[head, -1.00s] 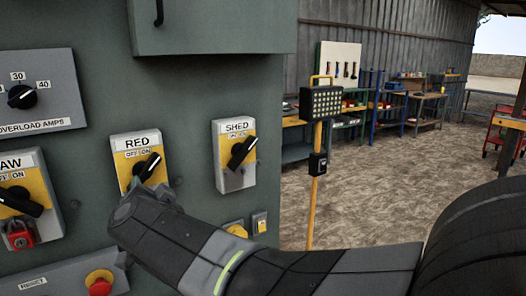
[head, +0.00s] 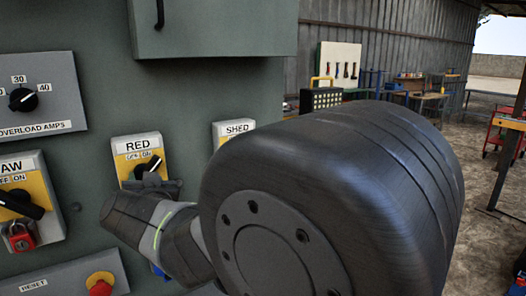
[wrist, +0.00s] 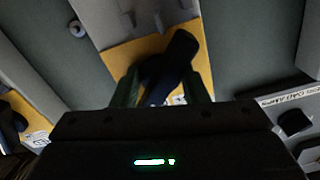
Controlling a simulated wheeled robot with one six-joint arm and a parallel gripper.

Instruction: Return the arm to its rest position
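The RED switch (head: 138,148), with a yellow plate and a black knob (head: 150,168), is on the grey-green panel in the head view. The knob points up and right. My gripper (head: 155,184) is just below and in front of that switch; its fingertips are hard to make out there. In the wrist view, my gripper (wrist: 163,90) has its two dark fingers apart, one on each side of a black knob (wrist: 172,65) on a yellow plate. I cannot tell whether they touch it. My arm's large black joint fills the middle of the head view.
The SHED switch (head: 232,130) is mostly hidden by my arm. Workbenches (head: 430,100) stand far back, with open ground at right.

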